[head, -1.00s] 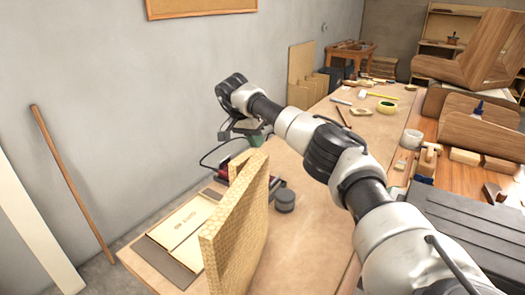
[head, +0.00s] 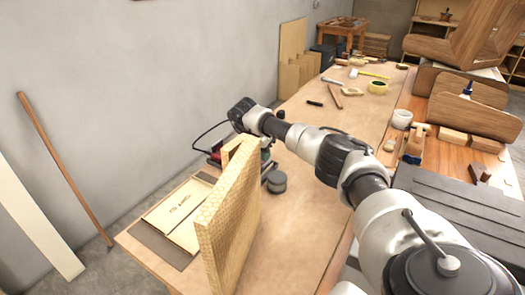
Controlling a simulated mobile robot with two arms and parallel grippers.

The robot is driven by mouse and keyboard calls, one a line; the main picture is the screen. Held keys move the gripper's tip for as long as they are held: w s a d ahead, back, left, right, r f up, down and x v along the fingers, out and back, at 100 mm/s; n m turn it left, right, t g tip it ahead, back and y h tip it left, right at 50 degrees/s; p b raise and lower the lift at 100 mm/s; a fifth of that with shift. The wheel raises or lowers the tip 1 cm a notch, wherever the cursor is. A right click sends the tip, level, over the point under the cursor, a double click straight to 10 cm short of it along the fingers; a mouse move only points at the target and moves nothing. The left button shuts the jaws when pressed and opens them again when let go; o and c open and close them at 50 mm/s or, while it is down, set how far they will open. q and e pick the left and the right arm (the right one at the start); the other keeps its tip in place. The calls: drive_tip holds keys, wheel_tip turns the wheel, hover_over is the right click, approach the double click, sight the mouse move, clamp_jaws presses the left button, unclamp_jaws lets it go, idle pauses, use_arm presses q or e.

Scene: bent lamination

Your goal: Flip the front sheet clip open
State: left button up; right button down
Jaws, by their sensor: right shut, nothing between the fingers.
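I cannot make out the front sheet clip; the upright tan honeycomb-textured panel (head: 228,222) and my own wrist hide part of the bench behind it. My right arm reaches in from the right across the bench. My right gripper (head: 252,138) is at its far end, low behind the panel's top edge, shut and empty, with its fingertips mostly hidden. A red tool (head: 214,156) with a black cable lies just left of it, partly covered by the panel. My left gripper is not in view.
A dark round puck (head: 276,182) stands right of the panel. A pale flat box (head: 180,214) lies on a dark mat at the left. Tape (head: 377,87) and small tools lie farther back. Curved wooden pieces (head: 470,105) fill the right bench.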

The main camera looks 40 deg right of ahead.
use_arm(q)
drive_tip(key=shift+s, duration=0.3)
use_arm(e)
drive_tip(key=shift+s+d+t, duration=0.2)
drive_tip(key=shift+s+t, duration=0.15)
drive_tip(key=shift+t, duration=0.25)
